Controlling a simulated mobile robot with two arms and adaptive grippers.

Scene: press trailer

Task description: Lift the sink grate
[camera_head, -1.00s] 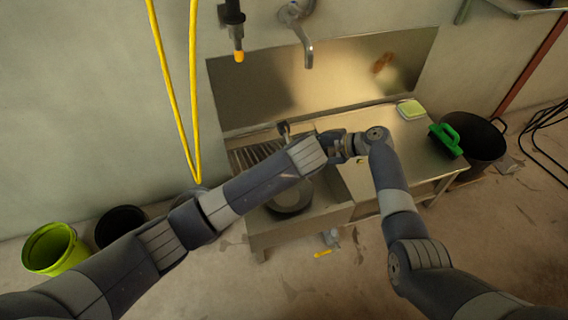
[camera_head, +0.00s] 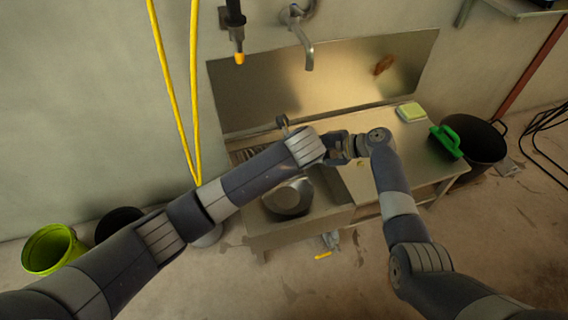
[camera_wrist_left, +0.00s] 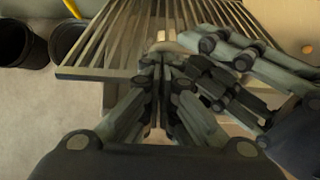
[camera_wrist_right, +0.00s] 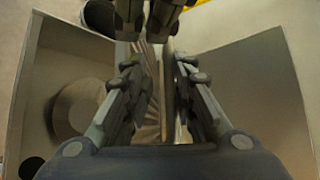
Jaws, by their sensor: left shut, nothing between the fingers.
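The sink grate, a metal rack of parallel slats (camera_wrist_left: 120,35), fills the top of the left wrist view. In the head view only a small part of it (camera_head: 245,155) shows behind my left arm. My left gripper (camera_wrist_left: 160,62) is shut and empty at the grate's near edge; in the head view it (camera_head: 332,146) meets my right gripper (camera_head: 350,148) over the sink (camera_head: 300,233). In the right wrist view, my right gripper (camera_wrist_right: 161,65) has its fingers apart, with slats showing between them. I cannot tell whether they touch the grate.
A round pot (camera_head: 287,198) lies in the sink basin. A faucet (camera_head: 307,50) and a hanging yellow hose (camera_head: 193,90) are on the wall side. A sponge (camera_head: 411,112), green brush (camera_head: 447,140) and black bucket (camera_head: 484,143) are right; a yellow-green bucket (camera_head: 52,250) stands left.

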